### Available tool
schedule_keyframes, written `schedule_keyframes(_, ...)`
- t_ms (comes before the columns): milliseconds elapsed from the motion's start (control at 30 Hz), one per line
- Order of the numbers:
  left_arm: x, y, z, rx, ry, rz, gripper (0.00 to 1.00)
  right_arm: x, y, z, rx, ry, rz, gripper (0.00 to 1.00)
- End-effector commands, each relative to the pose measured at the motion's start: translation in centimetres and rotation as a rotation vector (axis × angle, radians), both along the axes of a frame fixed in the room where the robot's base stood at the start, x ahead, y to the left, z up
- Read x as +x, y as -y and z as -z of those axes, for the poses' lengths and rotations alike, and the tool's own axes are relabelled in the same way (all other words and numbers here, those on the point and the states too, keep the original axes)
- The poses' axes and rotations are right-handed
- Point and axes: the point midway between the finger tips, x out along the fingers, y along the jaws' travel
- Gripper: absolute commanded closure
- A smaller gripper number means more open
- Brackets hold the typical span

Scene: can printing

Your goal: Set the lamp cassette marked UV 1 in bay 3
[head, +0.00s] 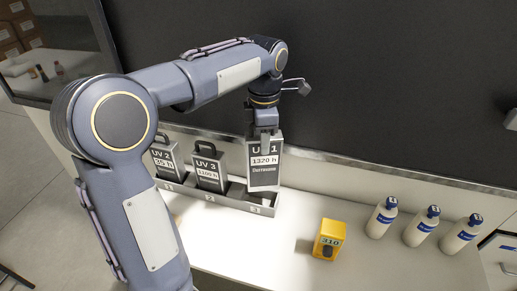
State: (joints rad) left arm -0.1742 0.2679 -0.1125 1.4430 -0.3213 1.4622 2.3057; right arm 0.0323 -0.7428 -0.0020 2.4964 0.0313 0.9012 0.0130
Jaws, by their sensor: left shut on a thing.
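The lamp cassette marked UV 1 (264,172), a grey block with a white 1320 h label, hangs upright from my left gripper (266,138). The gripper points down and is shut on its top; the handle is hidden. The cassette is over bay 3 (256,210), the right end of the grey rack (232,202). Its lower edge shows above the rack's front wall, and I cannot tell whether it touches the bay floor. UV 2 (163,160) stands in bay 1 and UV 3 (208,175) in bay 2. My right gripper is out of view.
A yellow box marked 310 (329,239) stands on the white counter (285,255), right of the rack. Several white bottles (419,227) stand further right. A dark panel (400,90) rises behind. My left arm covers the counter's left part.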

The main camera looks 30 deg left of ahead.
Motion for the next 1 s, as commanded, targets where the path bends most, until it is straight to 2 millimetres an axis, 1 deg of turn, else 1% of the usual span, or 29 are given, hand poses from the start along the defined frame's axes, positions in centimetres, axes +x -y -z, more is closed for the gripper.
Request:
schedule_keyframes(167,-0.1,-0.8,0.9,0.000,0.001,0.000,1.00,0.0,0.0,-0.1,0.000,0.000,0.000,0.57)
schedule_keyframes(267,-0.2,-1.5,1.7,0.000,0.001,-0.002,1.00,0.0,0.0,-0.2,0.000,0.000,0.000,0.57)
schedule_keyframes(400,-0.1,-1.4,3.6,-0.001,-0.001,0.001,1.00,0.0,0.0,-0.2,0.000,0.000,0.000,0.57)
schedule_keyframes(500,-0.1,-1.4,4.4,0.000,0.001,0.001,1.00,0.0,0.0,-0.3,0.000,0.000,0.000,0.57)
schedule_keyframes(833,-0.1,-1.3,4.7,0.000,0.003,0.001,1.00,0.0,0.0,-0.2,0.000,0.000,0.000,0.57)
schedule_keyframes(1000,-0.1,-1.3,5.2,-0.001,0.002,0.001,1.00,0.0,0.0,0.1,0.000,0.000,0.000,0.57)
